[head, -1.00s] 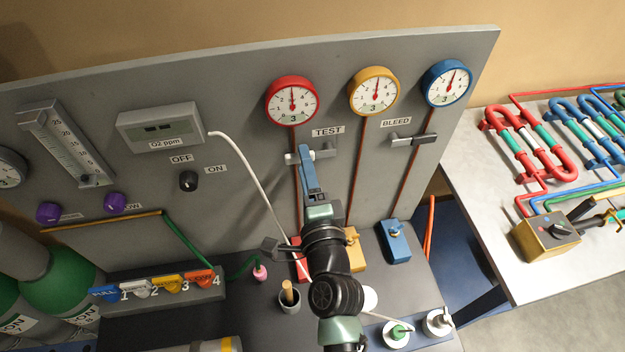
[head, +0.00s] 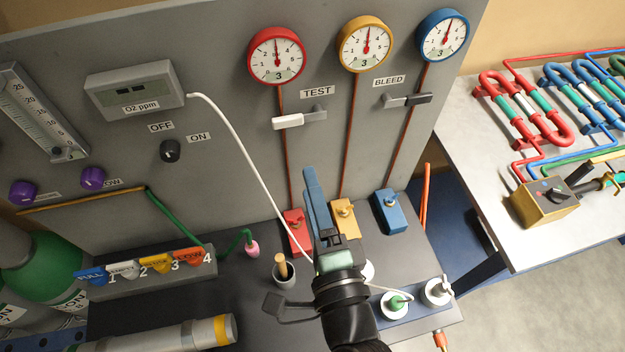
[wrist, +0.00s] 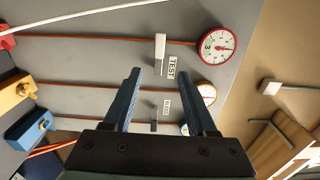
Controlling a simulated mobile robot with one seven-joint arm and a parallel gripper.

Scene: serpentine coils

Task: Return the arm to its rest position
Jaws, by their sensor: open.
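My gripper (head: 313,205) is in the head view, low and in front of the panel, with its blue fingers pointing up. In the wrist view its two blue fingers (wrist: 163,88) stand apart with nothing between them. The white TEST lever (head: 290,121) is on the panel above the gripper and clear of it. That lever also shows in the wrist view (wrist: 160,48), beyond the fingers. The dark BLEED lever (head: 408,100) is to its right. My arm hides part of the bench and what lies behind it.
Red (head: 297,231), yellow (head: 343,217) and blue (head: 389,211) valve blocks stand at the panel's foot, close behind my gripper. A cup with a wooden handle (head: 284,273) is left of my arm. A white hose (head: 240,145) hangs nearby. A side table (head: 490,190) holds coloured coils.

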